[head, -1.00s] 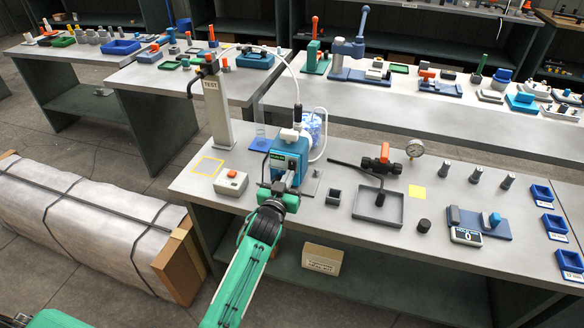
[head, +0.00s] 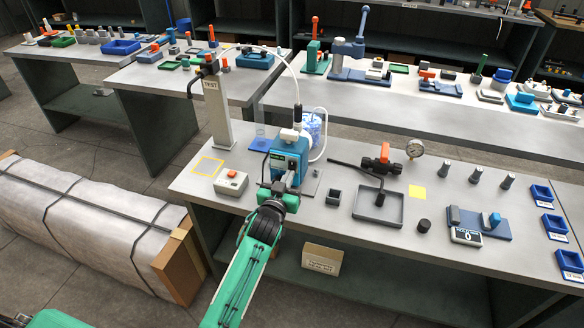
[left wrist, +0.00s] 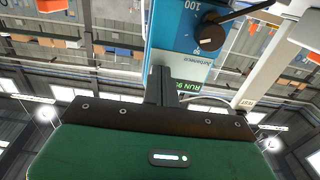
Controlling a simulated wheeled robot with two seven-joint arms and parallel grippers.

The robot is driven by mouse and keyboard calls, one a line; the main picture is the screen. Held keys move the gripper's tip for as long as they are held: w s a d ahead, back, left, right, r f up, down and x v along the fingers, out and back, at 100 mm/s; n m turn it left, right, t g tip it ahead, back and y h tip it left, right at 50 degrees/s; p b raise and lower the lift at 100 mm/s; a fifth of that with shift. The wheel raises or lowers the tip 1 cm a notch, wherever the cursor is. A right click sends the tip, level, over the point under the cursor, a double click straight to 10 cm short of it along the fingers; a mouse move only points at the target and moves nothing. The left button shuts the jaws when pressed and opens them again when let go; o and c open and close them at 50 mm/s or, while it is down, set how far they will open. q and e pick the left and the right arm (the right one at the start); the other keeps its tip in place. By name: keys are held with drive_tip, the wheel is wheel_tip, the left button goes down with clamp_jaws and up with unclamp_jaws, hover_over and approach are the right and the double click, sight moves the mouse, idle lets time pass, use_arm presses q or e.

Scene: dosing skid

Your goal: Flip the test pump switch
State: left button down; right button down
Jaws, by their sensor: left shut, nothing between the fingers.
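The blue dosing pump (head: 291,150) stands upright on the bench, with a small dark display on its front. My left gripper (head: 279,187) is shut and empty, low in front of the pump; whether it touches is unclear. In the left wrist view, the shut fingers (left wrist: 161,84) point at the pump's blue front (left wrist: 180,50). A round dark knob (left wrist: 211,38) with a pointer sits near the "100" mark, and a lit green display (left wrist: 188,87) reads "RUN", partly hidden by the fingers. I cannot make out a switch clearly. My right gripper is not in view.
A grey button box (head: 231,182) with a red top stands left of the pump. A post (head: 218,115) marked "TEST" rises behind it. A grey tray (head: 378,207), a gauge (head: 415,148) and blue bins (head: 555,227) lie to the right.

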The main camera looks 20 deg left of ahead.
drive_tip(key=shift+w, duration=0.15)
